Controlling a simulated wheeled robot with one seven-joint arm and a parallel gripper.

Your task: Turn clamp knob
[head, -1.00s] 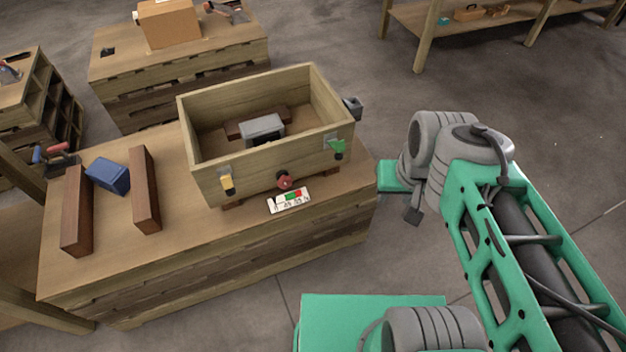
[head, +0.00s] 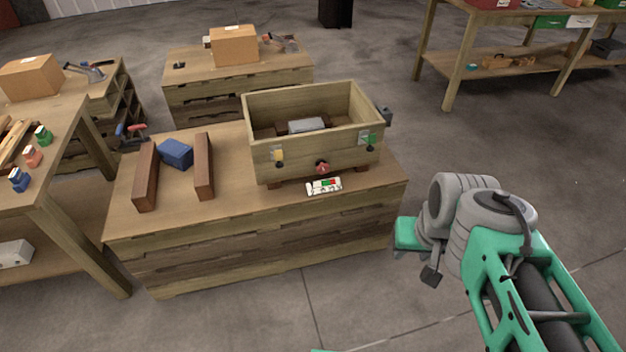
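The likely clamp knob (head: 322,167) is a small red knob low on the front wall of an open wooden box (head: 315,151). A white scale plate (head: 324,187) with green and red marks sits just below it. A yellow-handled fitting (head: 278,156) is left of the knob and a green one (head: 368,139) is right. My arm is at the right, clear of the box and knob. A small dark part (head: 431,276) below its grey joint may belong to my gripper; the fingers cannot be made out, and nothing touches the knob.
The box stands on a wooden bench (head: 250,245). Two brown rails (head: 146,177) and a blue block (head: 175,152) lie at its left. A grey block (head: 306,125) is inside the box. Another table (head: 62,195) stands at the left. The floor before the bench is open.

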